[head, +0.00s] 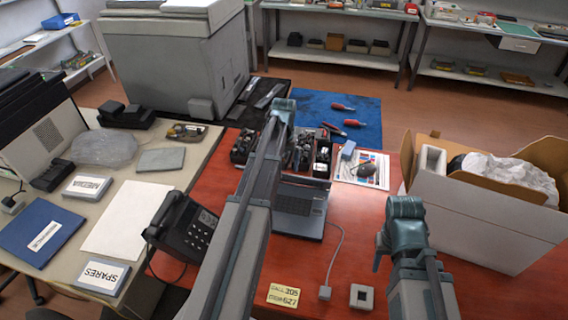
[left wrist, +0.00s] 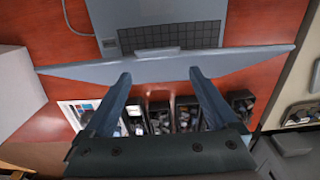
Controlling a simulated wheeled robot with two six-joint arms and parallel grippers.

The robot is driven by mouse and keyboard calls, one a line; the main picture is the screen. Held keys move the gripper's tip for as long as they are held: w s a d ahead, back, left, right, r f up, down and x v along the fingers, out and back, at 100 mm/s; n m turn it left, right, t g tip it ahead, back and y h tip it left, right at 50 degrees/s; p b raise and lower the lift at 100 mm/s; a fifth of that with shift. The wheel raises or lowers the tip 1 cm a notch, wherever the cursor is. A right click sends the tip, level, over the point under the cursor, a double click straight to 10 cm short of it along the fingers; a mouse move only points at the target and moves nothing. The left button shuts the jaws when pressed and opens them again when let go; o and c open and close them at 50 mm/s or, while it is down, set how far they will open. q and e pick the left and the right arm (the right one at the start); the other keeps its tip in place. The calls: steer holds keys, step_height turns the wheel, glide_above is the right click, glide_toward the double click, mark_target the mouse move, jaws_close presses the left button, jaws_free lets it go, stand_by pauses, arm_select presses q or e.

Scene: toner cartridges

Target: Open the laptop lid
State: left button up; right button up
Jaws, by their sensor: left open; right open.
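The grey laptop (head: 298,212) sits on the red table with its keyboard exposed. In the left wrist view the keyboard (left wrist: 170,35) shows above the lid (left wrist: 255,62), which is seen nearly edge-on as a wide grey bar, so the lid stands raised. My left gripper (left wrist: 158,80) is open, its fingertips close to the lid's edge, one on each side of its middle; I cannot tell whether they touch it. In the head view my left arm covers part of the laptop and hides this gripper.
Black bins of small parts (head: 304,153) stand just behind the laptop. A black phone (head: 183,228) is to its left. A cable runs to a small plug (head: 325,292). An open cardboard box (head: 487,222) stands at the right. Red table is bare between laptop and box.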

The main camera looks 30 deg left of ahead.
arm_select(q)
steer(key=shift+r, duration=0.15)
step_height(320, 180, up, 14)
steer(key=p, duration=1.3)
steer(key=shift+f+p, duration=0.2)
steer(key=shift+p, duration=0.2)
